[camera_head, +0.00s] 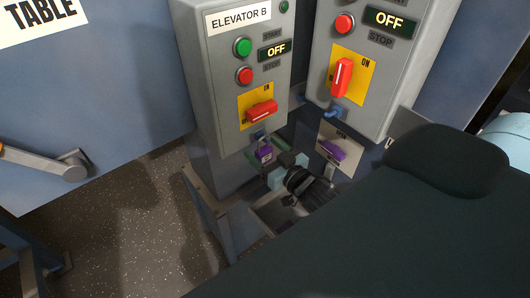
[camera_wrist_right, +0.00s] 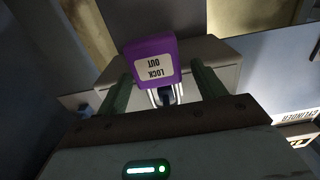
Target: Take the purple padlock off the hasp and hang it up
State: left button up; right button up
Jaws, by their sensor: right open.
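A purple padlock (camera_head: 264,153) hangs from the hasp (camera_head: 260,136) below the horizontal red switch handle (camera_head: 261,112) of the ELEVATOR B box. In the right wrist view the padlock (camera_wrist_right: 150,58) shows upside down with a LOCK OUT label, its metal shackle toward my gripper's palm. My right gripper (camera_head: 274,163) is open close to the padlock; in the wrist view its green fingers stand on either side of the padlock's image. Whether they touch it I cannot tell. A second purple item (camera_head: 332,150) shows on a pale plate (camera_head: 340,137) to the right. My left gripper is not in view.
A second grey control box (camera_head: 365,70) stands close on the right, its red handle (camera_head: 342,77) upright. Both boxes read OFF. A blue cabinet (camera_head: 95,105) with a lever (camera_head: 70,168) is at left. Open speckled floor (camera_head: 130,235) lies between.

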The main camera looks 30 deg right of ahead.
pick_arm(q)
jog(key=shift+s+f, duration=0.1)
pick_arm(e)
jog(key=c, duration=1.1)
jog(key=shift+r, duration=0.1)
